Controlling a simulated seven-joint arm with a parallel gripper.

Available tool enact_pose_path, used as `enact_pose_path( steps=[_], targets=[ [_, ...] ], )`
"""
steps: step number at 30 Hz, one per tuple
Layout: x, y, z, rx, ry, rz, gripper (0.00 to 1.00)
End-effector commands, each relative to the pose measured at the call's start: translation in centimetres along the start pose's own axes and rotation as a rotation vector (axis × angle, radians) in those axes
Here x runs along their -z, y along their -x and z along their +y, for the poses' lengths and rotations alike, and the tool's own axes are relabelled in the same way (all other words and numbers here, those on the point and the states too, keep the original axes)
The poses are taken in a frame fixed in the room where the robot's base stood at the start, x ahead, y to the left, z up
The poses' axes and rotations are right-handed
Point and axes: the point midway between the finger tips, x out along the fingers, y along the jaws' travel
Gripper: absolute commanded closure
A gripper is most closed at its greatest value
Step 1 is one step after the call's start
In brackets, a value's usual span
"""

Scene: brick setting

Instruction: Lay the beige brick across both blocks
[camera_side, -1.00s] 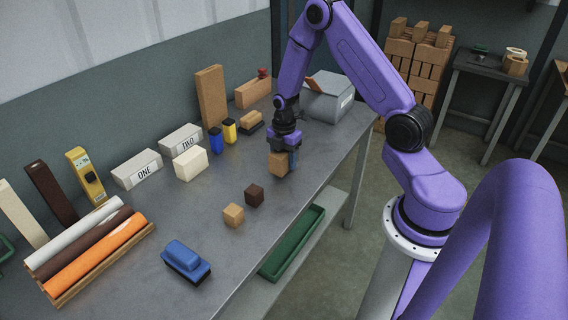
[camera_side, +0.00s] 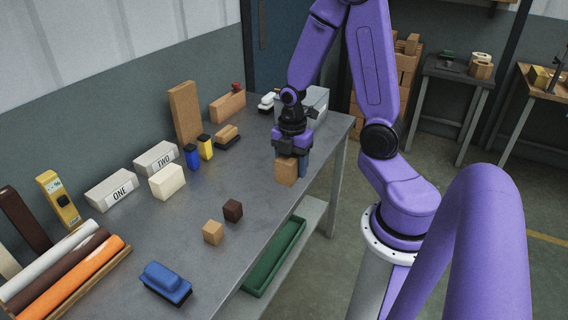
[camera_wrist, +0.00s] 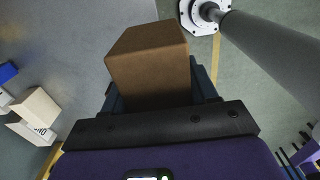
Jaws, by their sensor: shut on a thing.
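The beige brick (camera_side: 167,182), pale cream, sits on the table in front of the two grey-white blocks in the side view. Block ONE (camera_side: 111,190) is at left and block TWO (camera_side: 156,158) is behind the brick, with a gap between them. My gripper (camera_side: 292,158) is away from them, near the table's right edge, shut on a tan-brown brick (camera_side: 286,172). This held brick fills the upper middle of the wrist view (camera_wrist: 150,65). The side view does not clearly show whether its underside touches the table. The beige brick also shows at the left of the wrist view (camera_wrist: 37,104).
A tan cube (camera_side: 213,232) and a dark brown cube (camera_side: 232,210) lie near the front edge. Blue (camera_side: 192,156) and yellow (camera_side: 205,147) containers stand right of TWO. A tall brown board (camera_side: 186,113) and a grey box (camera_side: 314,103) are farther back. Mid-table is mostly clear.

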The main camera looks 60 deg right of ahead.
Motion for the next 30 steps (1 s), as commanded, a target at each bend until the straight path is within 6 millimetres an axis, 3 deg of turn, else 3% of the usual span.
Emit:
enact_pose_path(
  steps=[5,18,25,30],
  targets=[
    [1.1,0.7,-0.2,-0.004,0.004,0.000,0.82],
    [11.7,5.2,-0.4,-0.006,0.010,0.002,0.82],
    [13.9,6.1,-0.9,-0.002,0.001,0.000,0.82],
    [14.2,5.4,0.5,0.003,-0.003,-0.002,0.82]
  ],
)
